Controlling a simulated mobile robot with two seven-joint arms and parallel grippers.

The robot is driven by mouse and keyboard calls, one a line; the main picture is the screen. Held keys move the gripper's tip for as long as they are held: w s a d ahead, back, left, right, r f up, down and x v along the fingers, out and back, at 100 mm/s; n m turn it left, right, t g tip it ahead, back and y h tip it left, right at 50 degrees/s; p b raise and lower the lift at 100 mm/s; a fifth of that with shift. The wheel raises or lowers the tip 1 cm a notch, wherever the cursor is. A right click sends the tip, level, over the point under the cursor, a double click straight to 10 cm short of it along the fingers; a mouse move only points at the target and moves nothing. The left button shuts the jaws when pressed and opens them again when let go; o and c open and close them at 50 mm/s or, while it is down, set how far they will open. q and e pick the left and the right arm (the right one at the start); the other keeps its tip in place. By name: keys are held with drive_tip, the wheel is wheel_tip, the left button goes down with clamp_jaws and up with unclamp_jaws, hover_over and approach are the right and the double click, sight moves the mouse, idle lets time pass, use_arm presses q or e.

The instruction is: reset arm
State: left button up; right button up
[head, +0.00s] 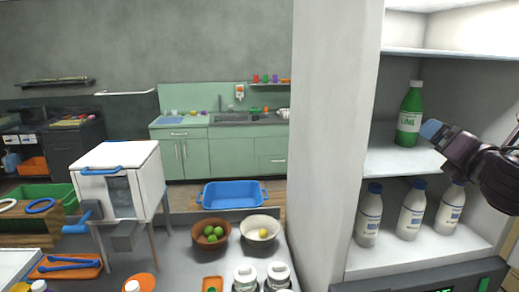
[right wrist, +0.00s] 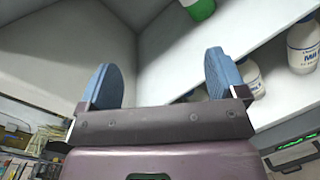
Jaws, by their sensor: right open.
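My right gripper (head: 432,132) is at the right of the head view, raised in front of the open shelf unit. Its blue fingers are apart and empty in the right wrist view (right wrist: 160,85). A green lime bottle (head: 410,118) stands upright on the middle shelf, just left of the gripper and apart from it. The bottle's lower part shows at the top of the right wrist view (right wrist: 201,8). My left gripper does not show in either view.
White milk bottles (head: 411,210) stand on the shelf below the gripper. The unit's wide side wall (head: 330,130) rises to its left. Left of it, a counter holds a white press (head: 122,175), a bowl of limes (head: 198,238), a pale bowl (head: 273,229) and a blue tray (head: 232,187).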

drive_tip(key=s+a+f+m+g+y, duration=0.1)
drive_tip(key=a+f+m+y, duration=0.15)
drive_tip(key=f+m, duration=0.9)
drive_tip(key=s+a+f+m+g+y, duration=0.1)
drive_tip(key=a+f+m+y, duration=0.35)
drive_tip(key=f, duration=1.15)
drive_tip(key=s+a+f+m+g+h, duration=0.2)
drive_tip(key=s+f+m, duration=0.3)
drive_tip(key=s+f, duration=0.6)
drive_tip(key=s+a+f+m+g+h, duration=0.2)
drive_tip(key=s+f+m, duration=0.4)
drive_tip(key=s+f, duration=0.5)
wheel_tip(320, 180, down, 3)
drive_tip(key=shift+s+f+m+h, duration=0.15)
drive_tip(key=shift+m+h, duration=0.15)
drive_tip(key=shift+h, duration=0.3)
drive_tip(key=shift+g, duration=0.3)
drive_tip(key=shift+c, duration=0.4)
